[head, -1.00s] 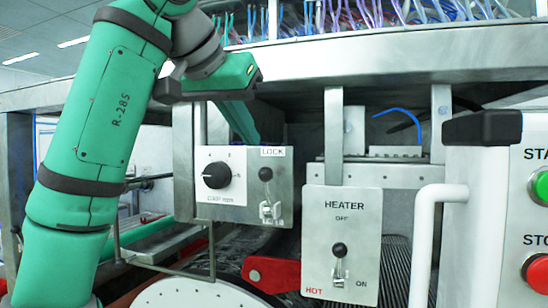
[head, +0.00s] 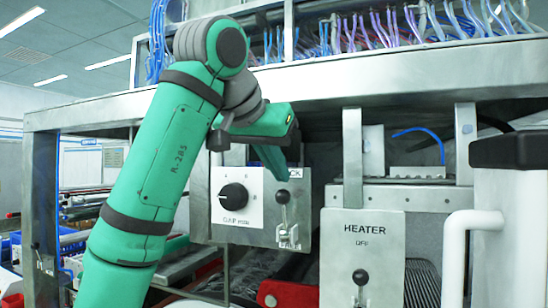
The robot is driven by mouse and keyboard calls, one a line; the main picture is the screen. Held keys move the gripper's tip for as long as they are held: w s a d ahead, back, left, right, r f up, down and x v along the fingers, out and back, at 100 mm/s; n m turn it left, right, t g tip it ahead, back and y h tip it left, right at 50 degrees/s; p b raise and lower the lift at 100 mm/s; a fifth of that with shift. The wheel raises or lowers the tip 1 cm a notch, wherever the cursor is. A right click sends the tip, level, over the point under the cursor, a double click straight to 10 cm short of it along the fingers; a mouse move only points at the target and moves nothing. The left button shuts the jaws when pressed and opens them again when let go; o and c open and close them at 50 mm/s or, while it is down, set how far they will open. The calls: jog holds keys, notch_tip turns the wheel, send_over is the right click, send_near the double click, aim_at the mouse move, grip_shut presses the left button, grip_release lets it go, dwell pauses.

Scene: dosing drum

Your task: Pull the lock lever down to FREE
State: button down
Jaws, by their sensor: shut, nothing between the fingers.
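The lock lever (head: 283,197) is a black ball knob on a short stem, standing upright from a metal bracket on a grey control box (head: 255,235). The box also carries a black dial (head: 233,197) on a white plate. My gripper (head: 280,176), green, is shut and empty. Its tips point down just above the knob and cover part of the LOCK label (head: 296,173). I cannot tell whether the tips touch the knob or stand in front of it. No FREE marking is readable.
A HEATER panel (head: 362,250) with its own black-knobbed lever stands to the right. A white handle (head: 458,250) and a black-capped post (head: 510,152) are at far right. A steel beam (head: 400,75) with wire bundles runs above. A red part (head: 288,294) lies below the box.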

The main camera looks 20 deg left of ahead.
aim_at(284, 215)
jog(key=shift+x, duration=1.7)
jog(key=shift+w+f, duration=0.15)
